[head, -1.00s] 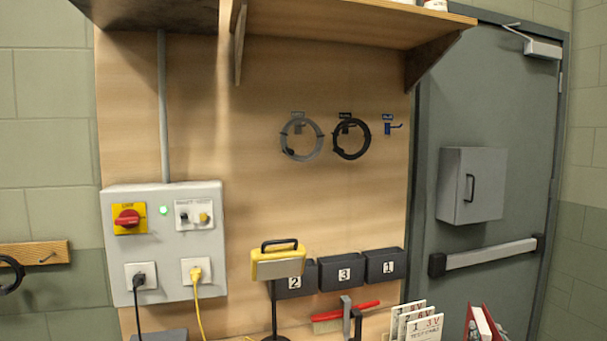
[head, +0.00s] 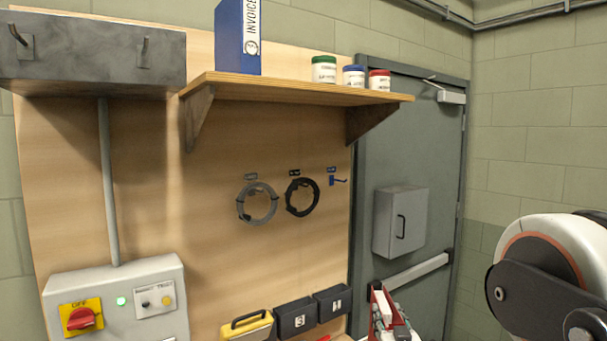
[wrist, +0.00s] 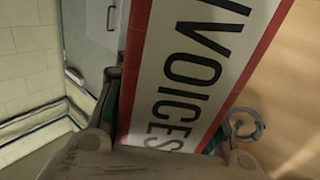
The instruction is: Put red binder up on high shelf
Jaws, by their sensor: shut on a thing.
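The red binder (head: 376,304) is at the bottom of the head view, below the shelf and in front of the door side. In the wrist view the binder (wrist: 195,70) fills the middle, tilted in the picture, with red edges and a white label reading "INVOICES". My gripper (wrist: 170,110) is shut on it, one finger on each side. In the head view the gripper is small and partly hidden by the binder. The high wooden shelf (head: 300,92) is above, with a blue binder (head: 237,38) upright at its left.
Green-lidded (head: 324,70), blue-lidded (head: 354,76) and red-lidded (head: 379,80) jars stand on the shelf's right half. A gap lies between the blue binder and green-lidded jar. A grey metal box (head: 92,52) is left of the shelf. Shelf brackets and hanging cable coils (head: 258,203) are below.

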